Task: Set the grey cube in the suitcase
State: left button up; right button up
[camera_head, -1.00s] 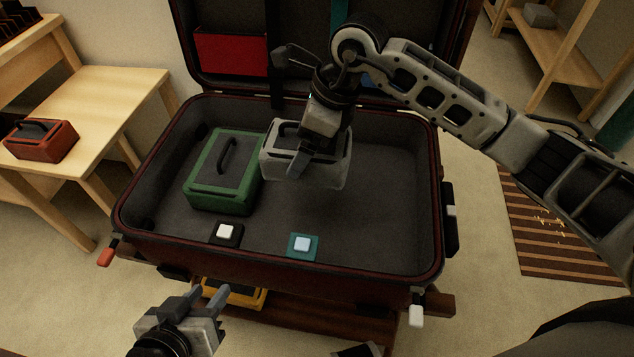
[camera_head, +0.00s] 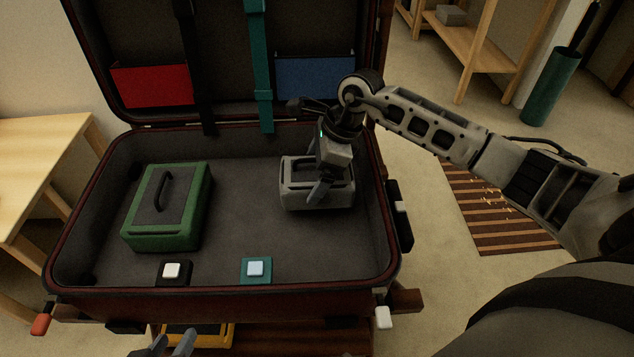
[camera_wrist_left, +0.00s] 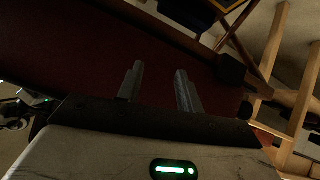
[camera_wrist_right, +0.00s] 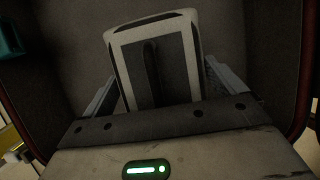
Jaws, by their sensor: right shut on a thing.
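The grey cube (camera_head: 300,199), a light grey box with a dark top panel and handle, is inside the open suitcase (camera_head: 220,300), toward its right side. My right gripper (camera_head: 325,178) is over the cube and shut on it. In the right wrist view the cube (camera_wrist_right: 185,28) sits between the two fingers, with dark suitcase lining behind it. I cannot tell whether its underside touches the suitcase floor. My left gripper (camera_head: 168,345) is at the bottom edge, in front of the suitcase. In the left wrist view its fingers (camera_wrist_left: 157,85) are apart and empty.
A green box (camera_head: 188,205) with a handle lies in the suitcase's left half. White (camera_head: 171,270) and light-blue (camera_head: 255,268) buttons are near the front wall. The lid stands open behind, with red (camera_head: 150,86) and blue (camera_head: 314,72) pockets. Floor between the boxes is clear.

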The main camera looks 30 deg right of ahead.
jog(key=f, duration=0.2)
jog(key=shift+d+f+b, duration=0.2)
jog(key=shift+f+b, duration=0.1)
jog(key=shift+f, duration=0.6)
jog(key=o, duration=0.8)
jog(key=shift+o, duration=0.2)
jog(key=shift+r, duration=0.3)
jog(key=p+v, duration=0.2)
jog(key=v, duration=0.8)
jog(key=shift+d+r, duration=0.2)
jog(key=shift+r, duration=0.1)
jog(key=shift+s+d+r, duration=0.15)
jog(key=shift+r, duration=0.3)
pick_arm(q)
jog(key=shift+s+a+r, duration=0.2)
jog(key=shift+s+r, duration=0.1)
jog(key=shift+r, duration=0.25)
